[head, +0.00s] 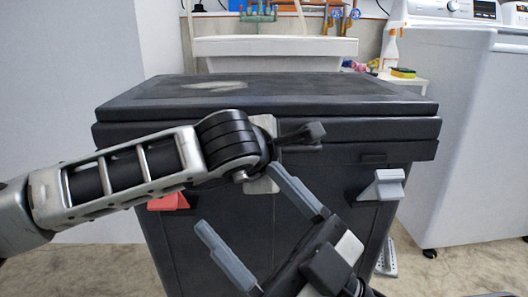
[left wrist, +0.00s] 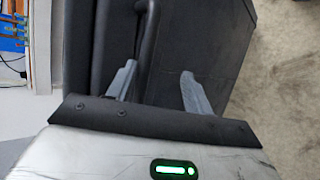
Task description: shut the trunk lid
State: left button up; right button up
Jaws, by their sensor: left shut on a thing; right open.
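The dark trunk (head: 220,230) stands in front of me. Its lid (head: 330,86) lies level on top, with a dark seam along the front and no wide gap visible. My left gripper (left wrist: 157,72) is at the trunk's front, just below the lid's edge. Its two fingers stand apart, shut on a dark part of the trunk front; which part is unclear. In the head view, my left arm hides much of it. My right gripper (head: 264,224) is open and empty, low in front of the trunk, its fingers spread.
A grey wedge-shaped bracket (head: 382,187) and a red one (head: 168,201) jut from the trunk front. A white washer (head: 455,140) stands at the right. A white sink (head: 275,47) and a spray bottle (head: 390,50) are behind.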

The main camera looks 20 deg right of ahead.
pick_arm(q)
jog(key=v, duration=1.5)
jog(key=shift+s, duration=0.2)
